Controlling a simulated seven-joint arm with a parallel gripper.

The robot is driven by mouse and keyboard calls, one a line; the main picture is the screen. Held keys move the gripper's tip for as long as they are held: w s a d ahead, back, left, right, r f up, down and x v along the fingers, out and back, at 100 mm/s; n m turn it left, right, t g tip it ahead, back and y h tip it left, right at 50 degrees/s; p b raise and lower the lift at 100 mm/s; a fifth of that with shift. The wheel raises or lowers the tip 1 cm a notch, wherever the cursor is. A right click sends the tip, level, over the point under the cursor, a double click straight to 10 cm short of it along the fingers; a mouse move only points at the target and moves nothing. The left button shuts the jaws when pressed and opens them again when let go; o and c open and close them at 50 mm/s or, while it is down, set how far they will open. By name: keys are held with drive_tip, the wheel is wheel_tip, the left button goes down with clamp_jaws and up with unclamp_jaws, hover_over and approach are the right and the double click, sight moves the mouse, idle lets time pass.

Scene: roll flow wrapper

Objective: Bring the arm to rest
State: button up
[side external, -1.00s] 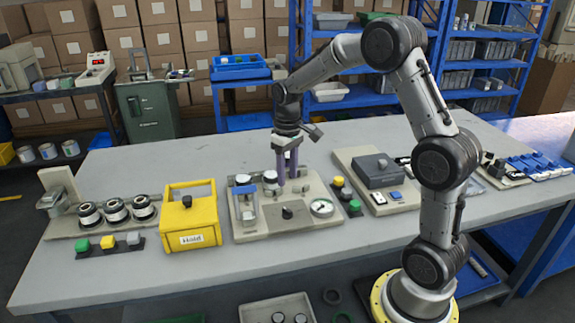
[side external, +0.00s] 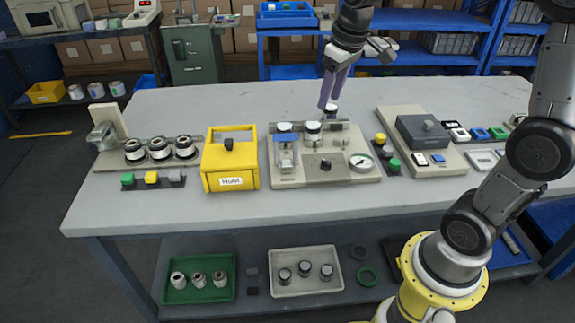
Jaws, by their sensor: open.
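My gripper (side external: 327,106) hangs over the back of the workbench (side external: 420,85), its two purple fingers pointing down and tilted. They appear largely in line with each other, so the gap between them is hard to see; they are open. The fingertips are by a dark, white-topped cylinder (side external: 332,113) behind the beige station (side external: 352,172); I cannot tell whether they touch it. The station carries a dark knob (side external: 325,164), a round gauge (side external: 361,162), a blue-topped clear unit (side external: 286,150) and another white-topped cylinder (side external: 313,132).
Left of the station stand a yellow box (side external: 230,178) and a fixture with three rolls (side external: 159,149). A grey-boxed unit (side external: 423,133) stands to the right. A green tray (side external: 199,292) and a beige tray (side external: 306,290) sit on the lower shelf. The front bench strip is clear.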

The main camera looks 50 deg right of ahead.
drive_tip(key=s+a+r+n+t, duration=0.1)
drive_tip(key=s+a+r, duration=0.15)
drive_tip(key=s, duration=0.25)
drive_tip(key=s+a+r+t, duration=0.1)
drive_tip(key=s+a, duration=0.2)
drive_tip(key=s, duration=0.2)
drive_tip(key=s+a+f+t, duration=0.1)
drive_tip(key=s+f, duration=0.3)
drive_tip(key=s, duration=0.4)
drive_tip(key=shift+s+a+f+m+y, duration=0.3)
drive_tip(key=shift+s+a+f, duration=0.1)
drive_tip(key=shift+a, duration=0.15)
